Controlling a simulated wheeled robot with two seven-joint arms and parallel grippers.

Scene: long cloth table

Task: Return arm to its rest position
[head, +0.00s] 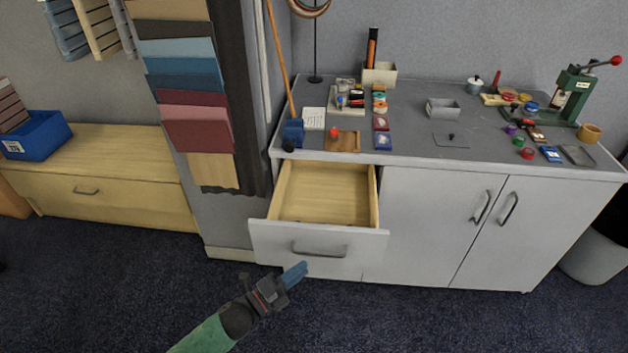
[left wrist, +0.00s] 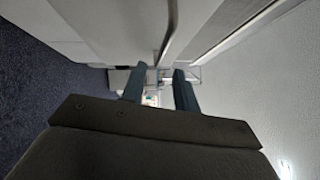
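My left gripper (head: 296,272) reaches in from the bottom of the head view, on a green and dark arm. Its blue fingers show just in front of the lower edge of the open drawer (head: 270,240). In the left wrist view the two fingers (left wrist: 160,88) stand apart with a gap between them, and I see nothing held. The drawer's grey bar handle (head: 320,250) is above the fingertips in the head view; the gripper is not around it. The right gripper is not in view.
The drawer juts out from the white cabinet (head: 430,220) and its visible wooden floor looks mostly bare. The grey worktop (head: 420,115) carries several small items and a green press (head: 575,90). A low wooden cabinet (head: 110,200) stands at left. Dark carpet (head: 420,320) in front is clear.

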